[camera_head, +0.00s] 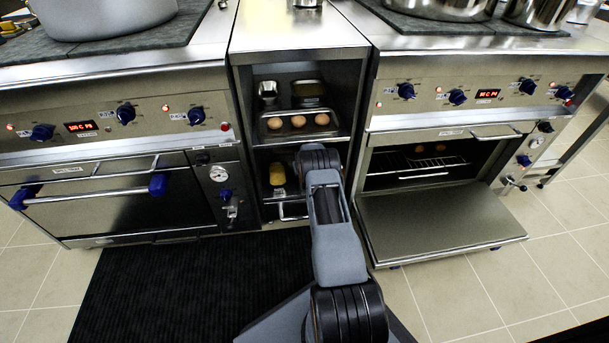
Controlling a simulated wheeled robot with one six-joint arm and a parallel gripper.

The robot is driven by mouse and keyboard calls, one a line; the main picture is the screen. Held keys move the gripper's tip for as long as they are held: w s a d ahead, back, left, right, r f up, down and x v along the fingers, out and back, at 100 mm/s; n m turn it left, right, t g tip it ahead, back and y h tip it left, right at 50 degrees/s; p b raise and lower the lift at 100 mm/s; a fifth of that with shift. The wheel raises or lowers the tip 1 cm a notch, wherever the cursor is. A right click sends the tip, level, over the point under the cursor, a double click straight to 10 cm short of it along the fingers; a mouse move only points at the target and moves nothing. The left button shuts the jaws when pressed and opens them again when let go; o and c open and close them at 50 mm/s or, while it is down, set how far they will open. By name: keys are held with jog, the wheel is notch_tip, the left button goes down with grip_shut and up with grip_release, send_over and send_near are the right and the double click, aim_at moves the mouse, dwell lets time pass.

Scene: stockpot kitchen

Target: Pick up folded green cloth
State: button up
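I cannot clearly make out a folded green cloth. A small dark olive item (308,88) sits on the upper shelf of the middle cabinet; it is too small to tell whether it is the cloth. My arm reaches from the bottom of the view up to the lower shelf opening of this cabinet (357,50). My gripper is hidden behind the arm, so its fingers and anything between them do not show.
A tray with three brown eggs (298,121) is in front of the olive item, with a metal container (268,90) beside it. A yellow item (277,174) is on the lower shelf. The right oven's door (440,220) hangs open. A dark mat (180,290) covers the floor at left.

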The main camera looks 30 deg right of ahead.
jog(key=c, duration=1)
jog(key=shift+r, duration=0.1)
